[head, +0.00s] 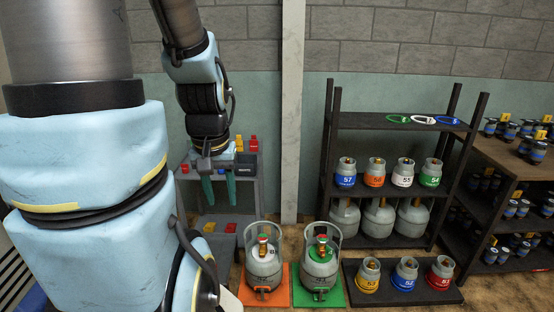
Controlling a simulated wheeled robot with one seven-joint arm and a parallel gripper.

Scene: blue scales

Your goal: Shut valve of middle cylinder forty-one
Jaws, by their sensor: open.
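Two grey gas cylinders with caged collars stand upright on the floor at the bottom middle of the head view. The left cylinder (263,268) stands on an orange mat (282,297), the right cylinder (320,270) on a green mat (334,298). Each has a valve with a red top inside its collar, the left valve (263,239) and the right valve (322,239). I cannot read forty-one on either, nor tell whether the valves are open. My arm hides the floor to their left. My gripper (219,197) is open and empty, pointing down, above and left of the cylinders.
A grey cart (245,190) with red and yellow items stands behind my gripper. A dark shelf (380,200) holds several numbered cylinders and coloured rings. Three smaller cylinders stand on a dark low platform (357,301) at right. A wooden-topped rack (490,151) holds several canisters.

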